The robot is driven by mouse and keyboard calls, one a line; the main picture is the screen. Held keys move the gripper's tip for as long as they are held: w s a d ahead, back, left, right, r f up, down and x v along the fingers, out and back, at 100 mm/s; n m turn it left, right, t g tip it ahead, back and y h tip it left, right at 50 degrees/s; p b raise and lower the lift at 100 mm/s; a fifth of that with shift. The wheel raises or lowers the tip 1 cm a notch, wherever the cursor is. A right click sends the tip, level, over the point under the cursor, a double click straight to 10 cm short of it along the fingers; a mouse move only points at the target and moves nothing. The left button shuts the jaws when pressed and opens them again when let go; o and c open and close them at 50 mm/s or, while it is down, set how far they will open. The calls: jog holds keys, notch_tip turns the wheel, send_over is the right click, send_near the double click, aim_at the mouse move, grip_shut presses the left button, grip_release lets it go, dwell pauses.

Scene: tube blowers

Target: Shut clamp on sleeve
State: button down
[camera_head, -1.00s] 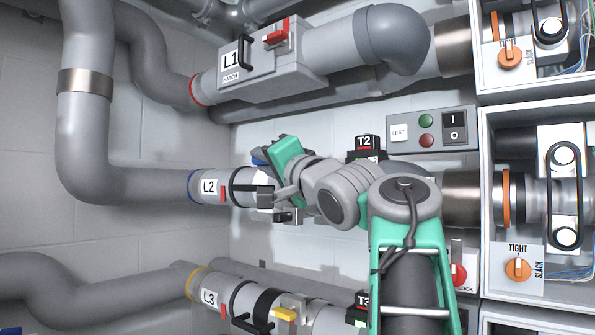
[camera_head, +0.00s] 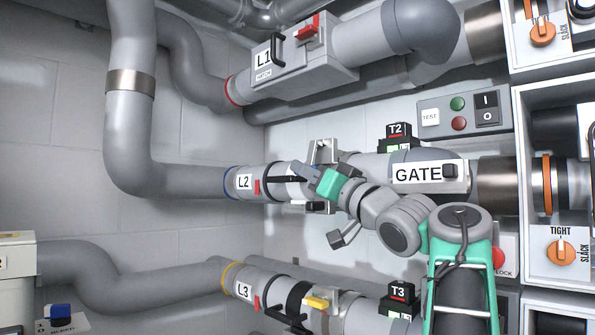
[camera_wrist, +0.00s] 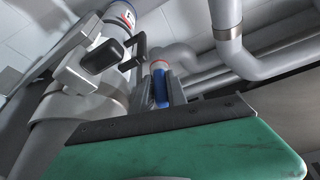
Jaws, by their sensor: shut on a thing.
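The L2 pipe (camera_head: 205,181) carries a pale sleeve (camera_head: 292,187), next to a black handle (camera_head: 283,180). A grey metal clamp (camera_head: 323,150) sits around the line just right of the sleeve, partly hidden by my gripper. My gripper (camera_head: 309,172) is at the front of this clamp. In the wrist view a blue lever (camera_wrist: 160,88) stands between my finger plates, and my gripper is shut on it. The lever is mostly hidden in the head view. I cannot tell whether the clamp is fully closed around the sleeve.
The GATE block (camera_head: 430,174) lies right of my gripper, with the T2 box (camera_head: 397,137) above it. The L1 hatch box (camera_head: 300,65) is above. The L3 line has a yellow lever (camera_head: 317,302) below. A TEST button panel (camera_head: 460,110) is on the wall.

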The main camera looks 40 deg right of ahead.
dwell(0.4)
jog(key=c, duration=1.3)
grip_release()
jog(key=b+v, duration=0.2)
jog(key=v, duration=0.5)
jog(key=shift+s+f+b, duration=0.1)
jog(key=shift+s+b, duration=0.25)
jog(key=shift+s, duration=0.05)
